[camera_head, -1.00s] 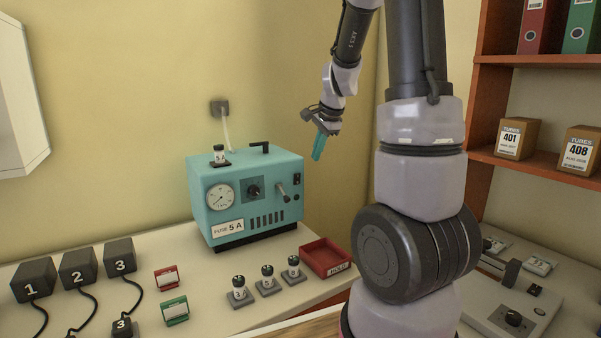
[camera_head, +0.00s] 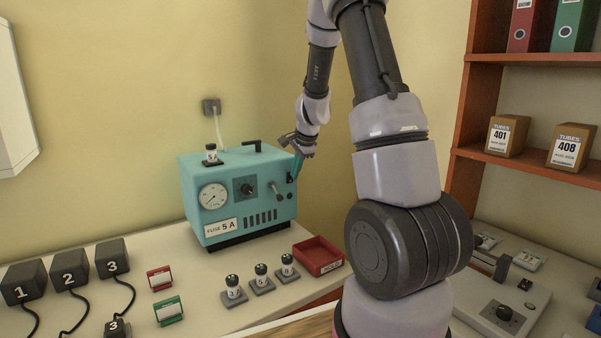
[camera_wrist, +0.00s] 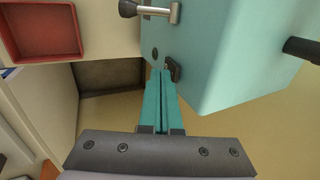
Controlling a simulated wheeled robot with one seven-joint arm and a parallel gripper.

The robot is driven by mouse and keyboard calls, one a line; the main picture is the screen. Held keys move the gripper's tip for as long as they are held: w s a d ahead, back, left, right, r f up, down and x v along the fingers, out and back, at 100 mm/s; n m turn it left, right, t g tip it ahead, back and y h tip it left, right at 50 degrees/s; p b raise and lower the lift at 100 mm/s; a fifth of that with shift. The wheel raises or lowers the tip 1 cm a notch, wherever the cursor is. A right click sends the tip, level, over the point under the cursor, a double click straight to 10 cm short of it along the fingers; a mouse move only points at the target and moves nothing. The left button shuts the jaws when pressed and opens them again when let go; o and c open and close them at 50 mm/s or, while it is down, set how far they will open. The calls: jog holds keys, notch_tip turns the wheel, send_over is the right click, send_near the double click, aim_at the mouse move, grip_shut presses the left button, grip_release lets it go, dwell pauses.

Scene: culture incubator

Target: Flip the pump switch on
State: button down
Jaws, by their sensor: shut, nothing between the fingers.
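The teal pump box (camera_head: 235,172) stands on the bench against the wall, with a gauge, a knob, a lever (camera_head: 276,190) and a fuse label on its front. A small black switch (camera_head: 290,178) is at the front's upper right edge; it also shows in the wrist view (camera_wrist: 172,68). My gripper (camera_head: 296,168) is at that upper right edge, its teal fingers shut and empty. In the wrist view the fingertips (camera_wrist: 160,76) are right by the switch. I cannot tell whether they touch it or which way it is set.
A red tray (camera_head: 318,257) sits at the box's front right, beside several small fuse-like parts (camera_head: 261,277) on grey bases. Black numbered blocks (camera_head: 70,267) with cables and two card holders (camera_head: 160,278) lie left. A shelf (camera_head: 530,170) stands right.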

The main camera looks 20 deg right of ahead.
jog(key=shift+w, duration=0.2)
jog(key=shift+w+a+r+g, duration=0.1)
jog(key=shift+w+a+g, duration=0.1)
jog(key=shift+w+g, duration=0.1)
jog(key=shift+d, duration=0.1)
jog(key=shift+r, duration=0.15)
jog(key=shift+r, duration=0.7)
